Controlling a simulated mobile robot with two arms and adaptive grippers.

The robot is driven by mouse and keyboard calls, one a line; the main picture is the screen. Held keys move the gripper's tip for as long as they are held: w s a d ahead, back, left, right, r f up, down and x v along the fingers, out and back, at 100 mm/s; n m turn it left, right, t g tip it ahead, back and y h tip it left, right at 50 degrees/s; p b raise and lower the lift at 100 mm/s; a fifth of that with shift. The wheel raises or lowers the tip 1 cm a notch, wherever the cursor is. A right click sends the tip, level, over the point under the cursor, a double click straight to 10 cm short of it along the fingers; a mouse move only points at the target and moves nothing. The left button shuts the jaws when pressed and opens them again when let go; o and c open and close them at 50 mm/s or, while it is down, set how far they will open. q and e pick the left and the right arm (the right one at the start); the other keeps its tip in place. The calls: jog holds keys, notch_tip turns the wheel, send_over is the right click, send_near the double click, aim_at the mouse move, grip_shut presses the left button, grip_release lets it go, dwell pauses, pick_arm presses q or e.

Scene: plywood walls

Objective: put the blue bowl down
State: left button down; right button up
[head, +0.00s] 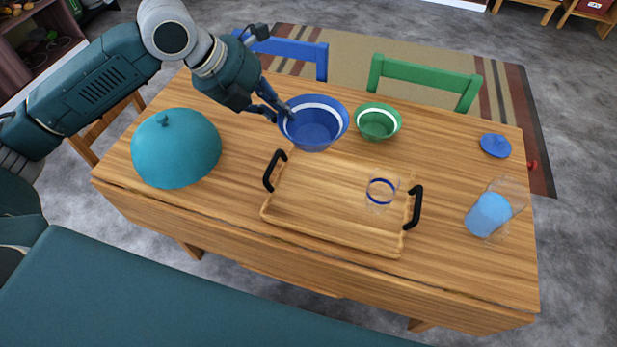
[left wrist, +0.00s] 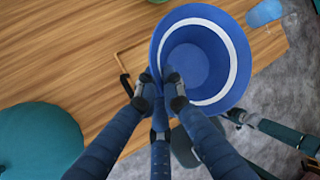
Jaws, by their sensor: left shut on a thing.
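The blue bowl (head: 313,128) has a white band inside its rim and is upright in the head view. My left gripper (head: 283,112) is shut on the bowl's left rim. In the left wrist view, the bowl (left wrist: 190,55) fills the upper middle and the fingers of my left gripper (left wrist: 160,85) pinch its near wall. The bowl is over the far part of the table (head: 240,150), just behind the wooden tray (head: 330,232). I cannot tell whether its base touches the table.
A green bowl (head: 378,122) is close to the blue bowl's right. A clear glass (head: 381,192) stands on the tray. A teal dome (head: 176,150) is at the left. A blue lid (head: 495,145) and a glass jar (head: 492,212) are at the right. Chairs stand behind.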

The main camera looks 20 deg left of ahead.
pick_arm(q)
notch_tip(320, 180, down, 14)
jog(key=shift+f, duration=0.15)
notch_tip(320, 180, down, 4)
jog(key=shift+s+d+p, duration=0.1)
jog(key=shift+p, duration=0.3)
jog(key=shift+f, duration=0.4)
jog(key=c, duration=1.9)
grip_release()
pick_arm(e)
jog(key=shift+r, duration=0.35)
jog(key=shift+d, duration=0.15)
